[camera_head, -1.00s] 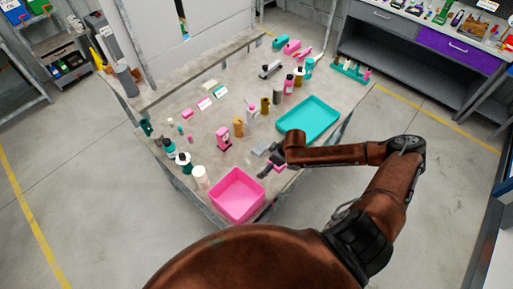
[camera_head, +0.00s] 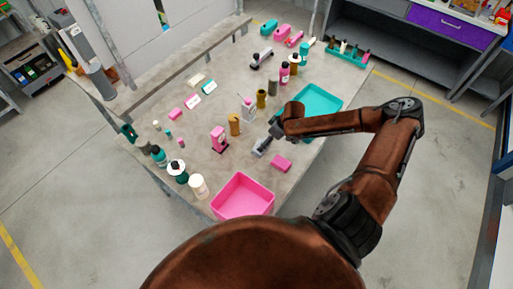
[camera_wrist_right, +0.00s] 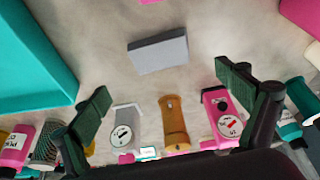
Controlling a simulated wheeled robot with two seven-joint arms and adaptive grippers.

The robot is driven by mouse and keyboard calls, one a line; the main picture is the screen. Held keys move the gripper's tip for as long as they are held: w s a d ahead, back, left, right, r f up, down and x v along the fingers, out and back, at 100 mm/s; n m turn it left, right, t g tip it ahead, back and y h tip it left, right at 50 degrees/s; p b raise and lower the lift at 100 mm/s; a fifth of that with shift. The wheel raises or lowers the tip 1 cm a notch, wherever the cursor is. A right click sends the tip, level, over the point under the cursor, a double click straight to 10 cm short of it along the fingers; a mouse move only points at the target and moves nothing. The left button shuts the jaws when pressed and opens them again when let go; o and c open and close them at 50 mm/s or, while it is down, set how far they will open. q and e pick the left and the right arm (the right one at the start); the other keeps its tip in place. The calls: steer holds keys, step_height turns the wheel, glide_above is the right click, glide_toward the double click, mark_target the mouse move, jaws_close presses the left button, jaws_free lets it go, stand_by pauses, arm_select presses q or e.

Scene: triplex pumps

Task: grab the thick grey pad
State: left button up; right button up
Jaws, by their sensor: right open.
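The thick grey pad (camera_wrist_right: 158,54) lies flat on the table in the right wrist view, ahead of the fingertips and roughly centred between them. In the head view the grey pad (camera_head: 259,152) shows small, just below my right gripper (camera_head: 273,132). My right gripper (camera_wrist_right: 164,85) is open and empty, its two dark green fingers wide apart. A gap of bare table shows between the fingertips and the pad. My left gripper is in neither view.
A teal tray (camera_head: 331,101) is right of my right gripper. A pink block (camera_head: 281,163) and a pink bin (camera_head: 243,197) are nearer.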

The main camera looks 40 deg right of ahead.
mark_target(254, 151)
steer(key=x, duration=0.2)
steer(key=shift+w+a+f, duration=0.1)
steer(key=shift+w+f, duration=0.15)
steer(key=shift+f, duration=0.05)
steer(key=x, duration=0.5)
steer(key=shift+a+f, duration=0.25)
steer(key=shift+f, duration=0.15)
steer(key=c, duration=1)
steer(key=shift+r, duration=0.1)
steer(key=shift+c, duration=0.2)
